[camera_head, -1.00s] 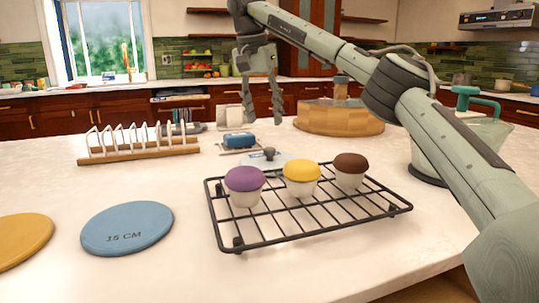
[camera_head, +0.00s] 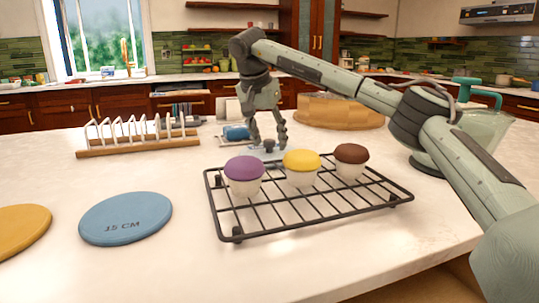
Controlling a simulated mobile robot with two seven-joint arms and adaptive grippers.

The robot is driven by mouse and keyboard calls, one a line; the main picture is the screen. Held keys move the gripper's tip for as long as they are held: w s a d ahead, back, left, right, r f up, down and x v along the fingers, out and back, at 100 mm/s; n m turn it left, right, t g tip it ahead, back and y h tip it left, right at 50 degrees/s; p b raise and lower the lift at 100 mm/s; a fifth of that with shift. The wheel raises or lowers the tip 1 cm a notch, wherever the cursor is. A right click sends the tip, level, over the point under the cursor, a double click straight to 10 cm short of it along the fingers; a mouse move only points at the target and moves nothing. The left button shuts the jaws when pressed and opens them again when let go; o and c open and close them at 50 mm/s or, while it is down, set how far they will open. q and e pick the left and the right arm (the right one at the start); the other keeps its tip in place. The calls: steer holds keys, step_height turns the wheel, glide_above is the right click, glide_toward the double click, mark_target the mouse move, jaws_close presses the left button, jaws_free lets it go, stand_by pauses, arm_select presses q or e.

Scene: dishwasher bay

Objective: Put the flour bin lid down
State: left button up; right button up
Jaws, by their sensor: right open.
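A flat pale lid with a dark knob, which looks like the flour bin lid (camera_head: 262,154), lies on the counter just behind the cooling rack. The rack's cupcakes partly hide its near side. My right gripper (camera_head: 269,142) points down over it with its fingers open. The fingertips are on either side of the knob (camera_head: 269,146), close to it. I cannot tell whether they touch it. My left gripper is not in view.
The black cooling rack (camera_head: 300,214) holds purple, yellow and brown cupcakes. A wooden toast rack (camera_head: 138,146) stands at left, with a blue disc (camera_head: 125,218) and yellow disc (camera_head: 20,228) nearer.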

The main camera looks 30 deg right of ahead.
jaws_close()
stand_by(0.3)
